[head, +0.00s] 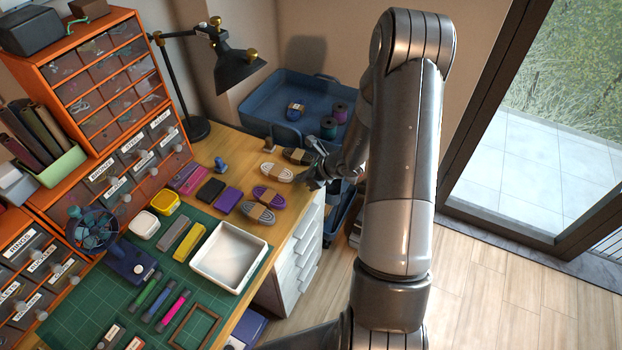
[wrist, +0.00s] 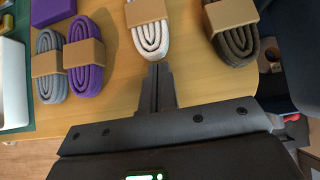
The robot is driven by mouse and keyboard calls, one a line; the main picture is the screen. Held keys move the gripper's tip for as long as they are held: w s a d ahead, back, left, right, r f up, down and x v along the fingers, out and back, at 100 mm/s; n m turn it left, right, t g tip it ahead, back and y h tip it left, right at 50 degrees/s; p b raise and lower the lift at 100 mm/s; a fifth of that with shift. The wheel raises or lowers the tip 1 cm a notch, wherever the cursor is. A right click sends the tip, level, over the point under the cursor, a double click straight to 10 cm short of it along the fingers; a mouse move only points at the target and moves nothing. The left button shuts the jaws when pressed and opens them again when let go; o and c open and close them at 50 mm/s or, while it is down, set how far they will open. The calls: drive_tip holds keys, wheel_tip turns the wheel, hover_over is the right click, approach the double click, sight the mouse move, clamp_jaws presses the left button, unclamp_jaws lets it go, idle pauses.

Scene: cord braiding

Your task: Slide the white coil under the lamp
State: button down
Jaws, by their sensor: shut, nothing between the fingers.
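The white coil (head: 276,172), with a tan paper band, lies flat near the table's right edge. It also shows in the wrist view (wrist: 150,40) at the top middle. The black lamp (head: 238,68) stands at the back left on a round base (head: 196,129), its shade out above the table's back edge. My gripper (head: 313,182) is low at the table's right edge, just right of the white coil. In the wrist view, its closed fingers (wrist: 158,68) point at the coil's near end. They are at or very near it; I cannot tell whether they touch.
A dark coil (head: 297,156) lies just behind the white one. A purple coil (head: 268,197) and a grey coil (head: 257,213) lie in front of it. A small blue object (head: 221,165) and a purple block (head: 228,201) stand to the left. A blue bin (head: 284,95) is behind the table.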

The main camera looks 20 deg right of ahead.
sight(281, 171)
drive_tip(key=shift+w, duration=0.1)
drive_tip(key=w+a, duration=0.4)
drive_tip(key=a, duration=0.1)
drive_tip(key=shift+w, duration=0.25)
drive_tip(key=shift+d, duration=0.1)
drive_tip(key=s+d, duration=0.3)
drive_tip(key=shift+s+d+r, duration=0.1)
drive_tip(key=shift+d+r, duration=0.15)
drive_tip(key=shift+r, duration=0.05)
drive_tip(key=v, duration=0.9)
